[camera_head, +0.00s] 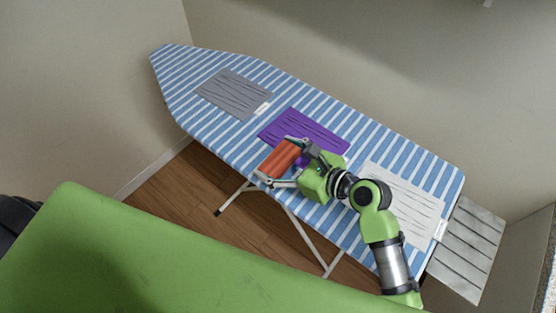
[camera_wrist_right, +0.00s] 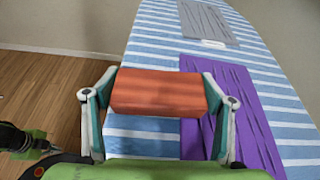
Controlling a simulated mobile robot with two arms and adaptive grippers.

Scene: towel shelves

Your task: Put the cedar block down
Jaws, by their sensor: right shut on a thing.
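The cedar block (camera_head: 279,158) is a reddish-brown bar between the fingers of my right gripper (camera_head: 288,163). In the right wrist view the block (camera_wrist_right: 158,92) spans the gap between the two fingers of the gripper (camera_wrist_right: 158,100), which is shut on it. In the head view the block shows over the near edge of the blue-and-white striped ironing board (camera_head: 195,65), beside the purple folded cloth (camera_head: 318,128). I cannot tell how high it is above the board.
A grey cloth (camera_head: 235,93) with a white tag lies toward the board's pointed end. A white cloth (camera_head: 400,195) lies partly behind my right arm. A grey slatted rest (camera_head: 468,250) is at the right end. Walls stand behind the board. Bare striped cover shows between the cloths.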

